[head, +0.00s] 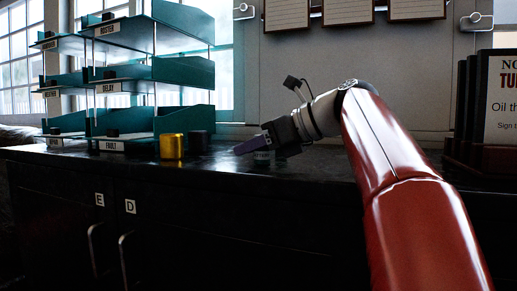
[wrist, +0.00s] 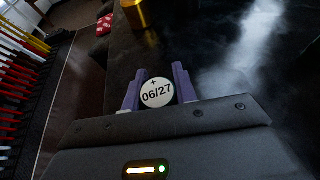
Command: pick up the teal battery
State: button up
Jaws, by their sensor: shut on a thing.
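The teal battery (head: 262,156) shows as a small, dim piece just below my gripper in the head view, over the dark counter. In the wrist view its round white end (wrist: 157,92), marked "+" and "06/27", sits between the two purple fingers. My gripper (head: 258,145) is shut on it, with a finger on either side, as the wrist view (wrist: 157,88) also shows. Most of the battery's side is hidden by the gripper. I cannot tell whether its base touches the counter.
A gold cylinder (head: 172,146) and a dark cylinder (head: 199,141) stand left of my gripper. Beyond them is a teal tray rack (head: 150,71) with labelled tiers. A framed sign (head: 502,105) stands at the right. The dark counter (head: 235,168) is clear in front.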

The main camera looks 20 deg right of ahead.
jog(key=shift+r, duration=0.15)
notch_tip(320, 180, up, 10)
jog(key=p, duration=0.2)
jog(key=shift+p, duration=0.4)
